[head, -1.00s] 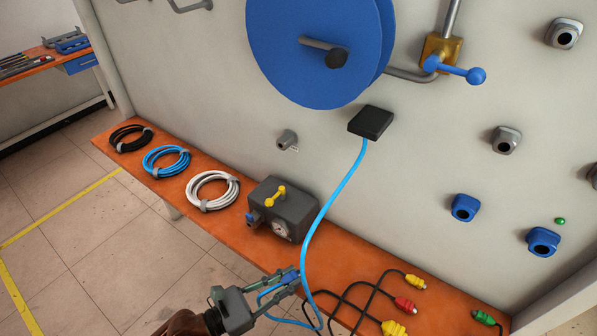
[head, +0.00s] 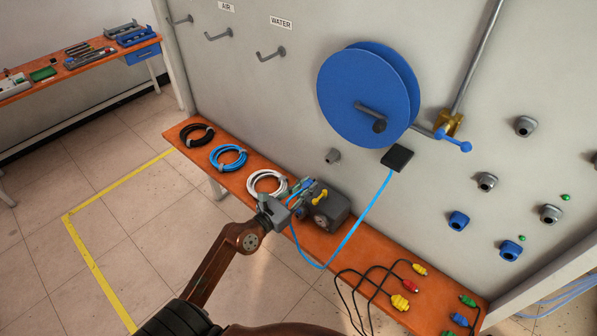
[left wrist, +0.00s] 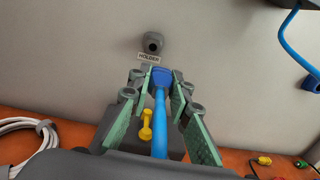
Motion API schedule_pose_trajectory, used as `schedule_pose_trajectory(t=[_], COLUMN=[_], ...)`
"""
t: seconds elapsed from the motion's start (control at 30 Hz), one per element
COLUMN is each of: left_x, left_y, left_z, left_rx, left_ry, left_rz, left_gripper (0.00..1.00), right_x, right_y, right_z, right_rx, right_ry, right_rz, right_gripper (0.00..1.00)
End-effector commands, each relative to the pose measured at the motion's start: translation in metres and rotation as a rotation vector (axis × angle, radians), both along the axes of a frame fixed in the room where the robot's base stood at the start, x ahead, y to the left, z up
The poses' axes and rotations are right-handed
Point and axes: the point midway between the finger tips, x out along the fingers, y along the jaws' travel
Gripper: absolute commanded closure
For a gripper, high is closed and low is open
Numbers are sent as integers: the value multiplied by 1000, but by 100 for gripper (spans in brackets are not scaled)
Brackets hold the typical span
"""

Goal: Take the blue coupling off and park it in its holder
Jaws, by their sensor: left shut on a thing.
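My left gripper (head: 297,192) is shut on the blue coupling (left wrist: 161,78), with a light blue hose (head: 360,222) trailing from it. In the left wrist view the coupling sits between the green-padded fingers (left wrist: 162,84), its hose running back toward the camera. The grey holder (left wrist: 153,42) with its HOLDER label (left wrist: 149,58) is on the wall just beyond the coupling; the two look apart. My right gripper is not in view.
A grey box (head: 327,212) with a yellow lever (head: 319,195) stands on the orange bench (head: 300,240) close to my left gripper. A white coil (head: 266,184) lies left of it. The blue reel (head: 365,95) and a black hose outlet (head: 397,158) are on the wall.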

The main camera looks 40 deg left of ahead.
Motion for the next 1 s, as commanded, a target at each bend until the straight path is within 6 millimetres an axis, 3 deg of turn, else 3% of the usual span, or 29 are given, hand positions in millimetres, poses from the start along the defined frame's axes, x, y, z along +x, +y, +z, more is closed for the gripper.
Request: schedule_pose_trajectory(t=[0.03,0.17,0.47,1.0], left_x=[2,5,18,59], left_y=[5,11,11,7], left_z=[10,11,9,10], left_rx=[-1,0,-1,-1], left_ry=[-2,0,-1,-1], left_rz=[11,26,28,27], left_gripper=[100,100,100,100], right_x=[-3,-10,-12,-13], right_y=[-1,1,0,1], right_z=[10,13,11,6], right_rx=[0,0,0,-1], right_ry=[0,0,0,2], right_rz=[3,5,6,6], right_gripper=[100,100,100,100])
